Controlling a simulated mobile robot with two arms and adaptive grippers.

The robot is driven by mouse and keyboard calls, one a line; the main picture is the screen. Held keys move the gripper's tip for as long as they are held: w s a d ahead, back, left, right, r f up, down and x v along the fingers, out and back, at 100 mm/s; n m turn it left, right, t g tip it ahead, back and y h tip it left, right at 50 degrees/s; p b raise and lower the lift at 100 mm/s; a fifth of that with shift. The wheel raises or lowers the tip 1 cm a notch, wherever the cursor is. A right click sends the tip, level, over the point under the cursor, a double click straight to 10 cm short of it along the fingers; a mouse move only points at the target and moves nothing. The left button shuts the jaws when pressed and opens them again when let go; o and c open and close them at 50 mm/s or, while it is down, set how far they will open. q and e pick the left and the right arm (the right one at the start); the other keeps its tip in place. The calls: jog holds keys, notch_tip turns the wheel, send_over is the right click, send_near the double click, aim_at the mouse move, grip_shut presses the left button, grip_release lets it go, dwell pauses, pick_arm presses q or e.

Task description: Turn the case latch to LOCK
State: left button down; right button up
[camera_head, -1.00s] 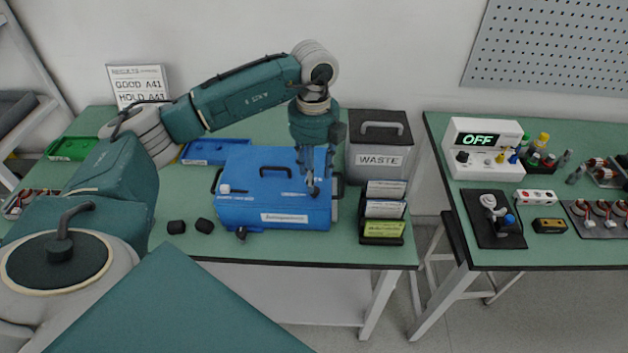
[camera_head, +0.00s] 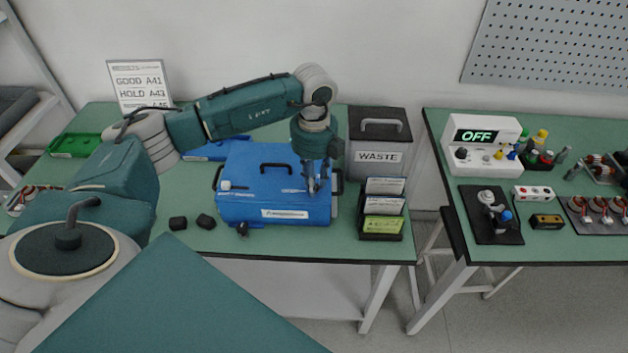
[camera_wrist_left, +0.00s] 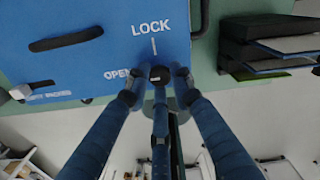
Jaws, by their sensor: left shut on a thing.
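The blue case (camera_head: 245,207) lies shut on the green table, with a dark handle (camera_head: 276,168) on its lid. My left gripper (camera_head: 318,188) reaches down onto the lid's right part. In the left wrist view, its fingers close around the dark latch knob (camera_wrist_left: 160,73). The white LOCK label (camera_wrist_left: 152,28) with a short line stands just above the knob, and the OPEN label (camera_wrist_left: 117,74) is to its left. The fingers hide much of the latch, so I cannot tell its exact angle. My right gripper is not in view.
A grey WASTE bin (camera_head: 378,132) and a card rack (camera_head: 382,222) stand close to the right of the case. Two small black pieces (camera_head: 192,222) lie at its front left. A second table (camera_head: 470,258) with a box reading OFF (camera_head: 482,145) is across a gap.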

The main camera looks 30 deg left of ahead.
pick_arm(q)
jog(key=m+b, duration=0.3)
jog(key=m, duration=0.1)
jog(key=shift+f, duration=0.15)
jog(key=m+b, duration=0.3)
jog(key=m, duration=0.1)
jog(key=shift+m, duration=0.4)
jog(key=m+b, duration=0.2)
jog(key=m, duration=0.2)
jog(key=shift+m+b, duration=0.3)
jog(key=shift+r+m+b, duration=0.2)
jog(key=shift+m+b, duration=0.7)
jog(key=shift+m, duration=1.3)
jog(key=c, duration=1.5)
grip_release()
